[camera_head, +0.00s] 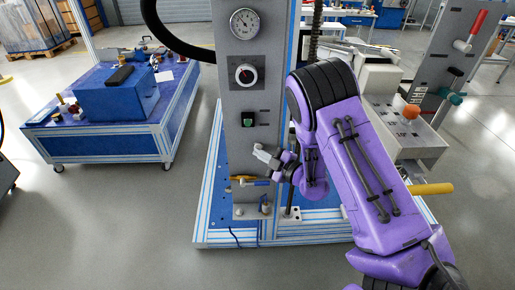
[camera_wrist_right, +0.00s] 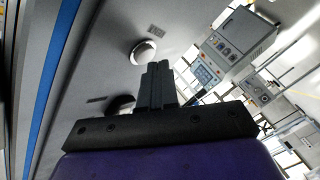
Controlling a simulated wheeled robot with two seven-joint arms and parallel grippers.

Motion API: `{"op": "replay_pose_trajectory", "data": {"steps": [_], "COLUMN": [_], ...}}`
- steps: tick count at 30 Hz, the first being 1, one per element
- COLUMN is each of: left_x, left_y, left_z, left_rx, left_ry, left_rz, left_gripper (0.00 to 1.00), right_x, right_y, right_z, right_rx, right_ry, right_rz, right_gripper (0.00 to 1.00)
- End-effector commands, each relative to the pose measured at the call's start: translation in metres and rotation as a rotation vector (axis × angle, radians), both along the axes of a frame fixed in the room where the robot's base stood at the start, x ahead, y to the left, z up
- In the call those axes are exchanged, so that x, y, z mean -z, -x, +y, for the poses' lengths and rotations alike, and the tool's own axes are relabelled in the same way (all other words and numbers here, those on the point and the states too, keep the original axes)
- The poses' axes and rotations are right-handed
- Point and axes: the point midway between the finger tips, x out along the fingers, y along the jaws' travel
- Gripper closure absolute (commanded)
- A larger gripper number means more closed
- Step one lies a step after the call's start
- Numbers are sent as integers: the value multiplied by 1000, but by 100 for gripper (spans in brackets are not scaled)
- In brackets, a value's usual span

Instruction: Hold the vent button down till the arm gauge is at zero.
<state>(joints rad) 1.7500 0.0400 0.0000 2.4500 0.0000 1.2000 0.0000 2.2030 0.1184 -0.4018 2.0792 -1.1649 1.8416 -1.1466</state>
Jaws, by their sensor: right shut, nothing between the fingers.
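A grey upright panel (camera_head: 229,100) carries a round white-faced gauge (camera_head: 244,23) at its top; its needle is too small to read. My right gripper (camera_head: 259,152) is in front of the panel's lower part, below the green button, shut and empty. In the right wrist view its closed fingers (camera_wrist_right: 157,68) point at the grey panel, close to a round silver button (camera_wrist_right: 143,52); I cannot tell whether they touch. A dark round part (camera_wrist_right: 122,104) is partly behind the gripper. I cannot read which button is the vent.
A blue-handled valve (camera_head: 256,183) and yellow part sit low on the panel. A grey console (camera_head: 405,135) with an orange knob (camera_head: 411,112) stands right. A blue wheeled bench (camera_head: 115,142) stands left. Floor between bench and panel is clear.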

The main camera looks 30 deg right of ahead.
Motion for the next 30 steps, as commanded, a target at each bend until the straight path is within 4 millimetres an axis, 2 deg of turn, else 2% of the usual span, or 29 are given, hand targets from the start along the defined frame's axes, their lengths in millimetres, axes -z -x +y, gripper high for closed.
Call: {"op": "replay_pose_trajectory", "data": {"steps": [30], "left_x": [2], "left_y": [0], "left_z": [0], "left_rx": [0], "left_ry": [0], "left_rz": [0], "left_gripper": [100], "right_x": [0], "right_y": [-7], "right_z": [-4], "right_rx": [1], "right_ry": [0], "right_rz": [1], "right_gripper": [100]}}
